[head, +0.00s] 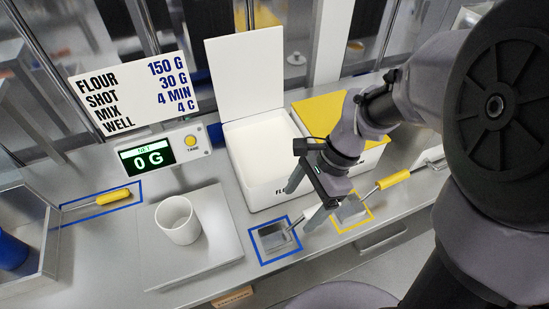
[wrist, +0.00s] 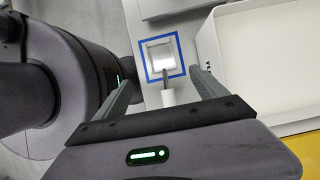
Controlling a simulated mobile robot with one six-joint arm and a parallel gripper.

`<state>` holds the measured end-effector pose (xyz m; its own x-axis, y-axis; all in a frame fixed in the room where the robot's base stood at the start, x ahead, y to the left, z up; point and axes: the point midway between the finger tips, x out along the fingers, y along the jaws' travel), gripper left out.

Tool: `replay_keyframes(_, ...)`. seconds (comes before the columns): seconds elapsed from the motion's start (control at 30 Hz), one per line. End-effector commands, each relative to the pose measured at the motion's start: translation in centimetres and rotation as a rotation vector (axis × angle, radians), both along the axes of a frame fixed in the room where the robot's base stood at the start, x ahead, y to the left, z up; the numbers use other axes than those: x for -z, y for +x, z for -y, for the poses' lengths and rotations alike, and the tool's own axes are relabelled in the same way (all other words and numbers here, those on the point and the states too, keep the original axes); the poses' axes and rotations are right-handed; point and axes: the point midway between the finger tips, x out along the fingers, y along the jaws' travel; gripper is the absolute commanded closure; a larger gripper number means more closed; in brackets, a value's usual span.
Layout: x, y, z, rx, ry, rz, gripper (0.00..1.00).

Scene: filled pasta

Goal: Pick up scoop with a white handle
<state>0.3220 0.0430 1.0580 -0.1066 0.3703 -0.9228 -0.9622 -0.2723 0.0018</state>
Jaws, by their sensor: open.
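The scoop with a white handle (wrist: 160,57) lies inside a blue square outline on the counter, its metal pan toward the top of the wrist view and its white handle toward me. In the head view its metal pan (head: 274,239) shows in the blue square; most of the handle is hidden by my gripper. My gripper (head: 300,209) is open above the handle, fingers pointing down. In the wrist view the two fingers of my gripper (wrist: 163,88) stand on either side of the handle, apart from it and holding nothing.
A white flour bin (head: 260,193) with its lid up stands close beside my gripper. A yellow-handled scoop (head: 394,180) lies at right in a yellow outline. A white cup (head: 178,220) stands on the scale plate (head: 218,250). Another yellow-handled tool (head: 113,197) lies far left.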

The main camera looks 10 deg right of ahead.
Motion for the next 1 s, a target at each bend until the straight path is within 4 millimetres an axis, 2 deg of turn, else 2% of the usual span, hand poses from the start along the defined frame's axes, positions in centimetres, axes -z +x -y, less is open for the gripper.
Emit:
replay_keyframes(0.03,2.2,-0.3,-0.6,-0.004,0.001,-0.004,0.18)
replay_keyframes(0.2,6.0,-0.7,-2.1,-0.004,0.000,-0.001,0.18)
replay_keyframes(0.43,8.0,-0.7,-2.8,-0.004,-0.002,0.001,0.18)
replay_keyframes(0.63,11.9,-0.8,-3.8,-0.006,-0.001,0.002,0.18)
replay_keyframes(0.83,11.8,-0.8,-4.0,-0.004,-0.001,0.003,0.18)
replay_keyframes(0.87,11.8,-0.8,-4.0,-0.004,-0.001,0.003,0.20)
replay_keyframes(1.0,11.8,-0.8,-4.0,-0.004,-0.001,0.003,0.48)
